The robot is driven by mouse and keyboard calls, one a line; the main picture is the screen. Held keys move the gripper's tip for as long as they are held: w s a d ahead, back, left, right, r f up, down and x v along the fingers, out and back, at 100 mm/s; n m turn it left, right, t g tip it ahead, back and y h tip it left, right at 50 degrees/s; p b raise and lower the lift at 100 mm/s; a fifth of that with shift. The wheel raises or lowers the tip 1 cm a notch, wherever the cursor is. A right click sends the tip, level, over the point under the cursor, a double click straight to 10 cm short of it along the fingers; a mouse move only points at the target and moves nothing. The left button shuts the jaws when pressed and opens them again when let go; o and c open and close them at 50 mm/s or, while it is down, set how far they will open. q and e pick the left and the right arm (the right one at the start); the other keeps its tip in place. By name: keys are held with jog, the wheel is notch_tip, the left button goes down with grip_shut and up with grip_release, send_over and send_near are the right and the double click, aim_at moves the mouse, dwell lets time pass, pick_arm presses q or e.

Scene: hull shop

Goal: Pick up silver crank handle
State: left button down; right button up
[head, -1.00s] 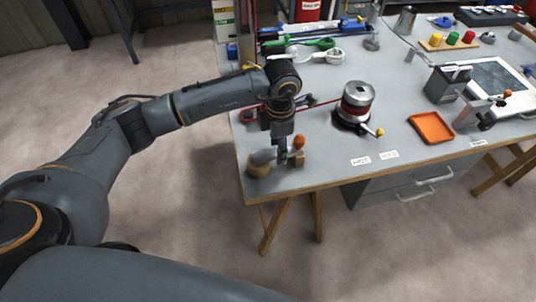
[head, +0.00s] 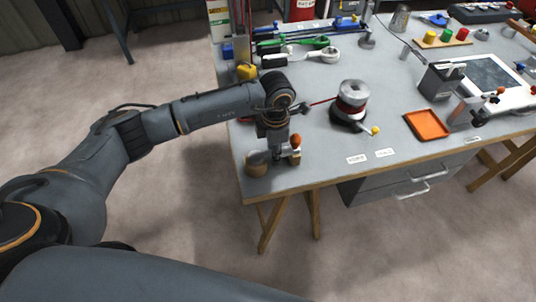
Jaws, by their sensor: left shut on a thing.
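The silver crank handle (head: 260,157) is at the near left corner of the bench, with an orange knob (head: 296,139) standing up at its right end. My left gripper (head: 279,152) points down at it and is shut on it, between the silver end and the knob. The gripper hides the middle of the handle. A small brown wooden support (head: 256,169) is under its left end; I cannot tell whether they touch. My right gripper is not in view.
A red-banded silver winch drum (head: 351,98) with a yellow-knobbed crank stands right of my gripper. An orange tray (head: 428,124) and a dark grey box (head: 441,80) are farther right. Green and white tools (head: 310,45) lie behind. The bench front near the labels (head: 368,156) is clear.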

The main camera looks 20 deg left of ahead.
pick_arm(q)
jog(key=shift+r, duration=0.1)
jog(key=shift+w+r+b, duration=0.1)
jog(key=shift+r+b, duration=0.3)
jog(key=shift+r, duration=0.15)
jog(key=s+a+r+b, duration=0.2)
jog(key=s+r+b, duration=0.2)
jog(key=s+r, duration=0.7)
jog(key=s, duration=0.3)
jog(key=shift+a+r, duration=0.4)
